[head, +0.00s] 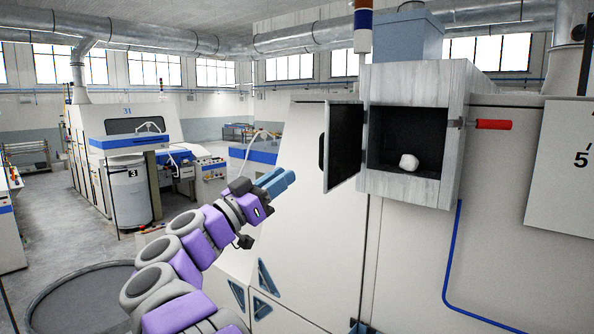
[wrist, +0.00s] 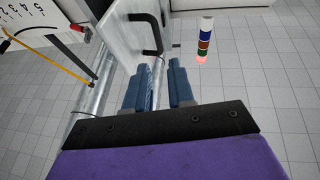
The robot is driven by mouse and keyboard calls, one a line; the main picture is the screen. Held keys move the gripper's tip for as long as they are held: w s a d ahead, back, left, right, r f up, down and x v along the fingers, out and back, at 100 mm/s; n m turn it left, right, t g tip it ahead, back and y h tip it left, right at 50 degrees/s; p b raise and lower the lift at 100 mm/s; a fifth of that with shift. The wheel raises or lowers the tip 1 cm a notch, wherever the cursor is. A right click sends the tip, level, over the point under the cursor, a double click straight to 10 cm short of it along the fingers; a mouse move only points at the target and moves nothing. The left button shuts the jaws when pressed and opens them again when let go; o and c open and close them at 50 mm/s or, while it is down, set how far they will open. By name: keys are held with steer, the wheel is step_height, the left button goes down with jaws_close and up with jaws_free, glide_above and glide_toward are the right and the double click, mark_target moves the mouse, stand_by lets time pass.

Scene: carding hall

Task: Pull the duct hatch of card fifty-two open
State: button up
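The duct hatch (head: 342,146) stands open on the left side of the grey duct box (head: 400,190), its dark inner face partly showing. Its black bar handle (head: 321,152) is on the outer face, and also shows in the wrist view (wrist: 152,35). A white lump (head: 409,161) lies on the floor of the dark opening. My gripper (head: 284,181) is left of and a little below the hatch, clear of the handle. In the wrist view its two blue fingers (wrist: 158,88) are apart with nothing between them.
A red-handled lever (head: 493,124) sticks out right of the box. A signal light (head: 363,25) stands above it, and a blue pipe (head: 450,260) runs down the machine's front. A round can (head: 75,300) stands lower left. Another card (head: 125,150) stands across the open floor.

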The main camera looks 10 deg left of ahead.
steer(key=v, duration=0.4)
steer(key=shift+s, duration=0.1)
steer(key=shift+b, duration=0.3)
